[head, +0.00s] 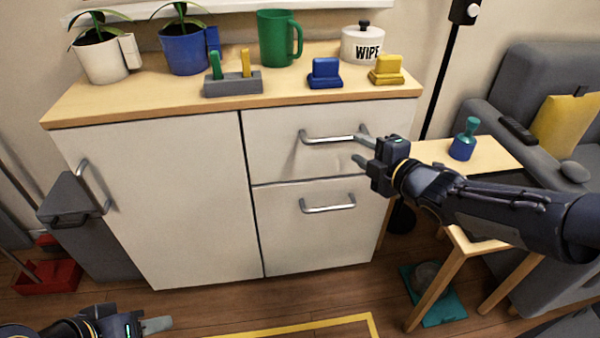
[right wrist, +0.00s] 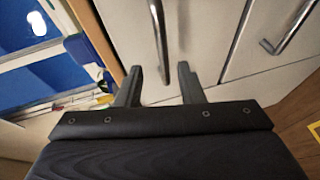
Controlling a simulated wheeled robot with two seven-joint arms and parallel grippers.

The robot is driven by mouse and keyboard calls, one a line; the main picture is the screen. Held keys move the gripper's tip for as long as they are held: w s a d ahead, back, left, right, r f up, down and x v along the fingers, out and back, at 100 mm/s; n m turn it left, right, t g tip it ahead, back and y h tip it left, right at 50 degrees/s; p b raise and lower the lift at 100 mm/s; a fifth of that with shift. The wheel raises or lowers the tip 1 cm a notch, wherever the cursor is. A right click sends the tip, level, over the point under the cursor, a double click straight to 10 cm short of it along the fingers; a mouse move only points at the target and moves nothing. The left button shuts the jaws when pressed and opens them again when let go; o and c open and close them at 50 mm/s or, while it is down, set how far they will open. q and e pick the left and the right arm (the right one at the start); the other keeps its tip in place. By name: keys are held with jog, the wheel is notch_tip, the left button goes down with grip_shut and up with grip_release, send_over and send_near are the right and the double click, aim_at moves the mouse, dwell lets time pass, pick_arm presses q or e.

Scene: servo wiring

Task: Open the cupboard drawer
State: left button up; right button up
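The white cupboard (head: 180,190) has two drawers on its right side, both closed. The upper drawer (head: 275,155) has a horizontal metal handle (head: 328,139), also in the right wrist view (right wrist: 157,30). The lower drawer (head: 285,235) has a similar handle (head: 328,206). My right gripper (head: 361,145) is at the right end of the upper handle, its fingers apart. In the right wrist view the open gripper (right wrist: 158,82) has the handle's end between its fingertips; contact is not clear. My left gripper (head: 158,325) is low at the bottom left, away from the cupboard; its opening is unclear.
The cupboard top (head: 130,103) holds two potted plants, a green mug (head: 278,40), a WIPE pot (head: 362,45) and small coloured blocks. A side table (head: 490,155) stands at the right, under my right arm. The floor before the drawers (head: 230,300) is clear.

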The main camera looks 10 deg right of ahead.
aim_at(337, 141)
jog(key=shift+n+y, duration=0.3)
jog(key=shift+n, duration=0.1)
jog(key=x, duration=0.2)
jog(key=b+x, duration=0.1)
jog(key=x, duration=0.2)
jog(key=a+b+x, duration=0.1)
jog(key=x, duration=0.2)
jog(key=shift+s+f, duration=0.1)
jog(key=shift+f, duration=0.2)
jog(key=shift+c, duration=0.4)
grip_shut()
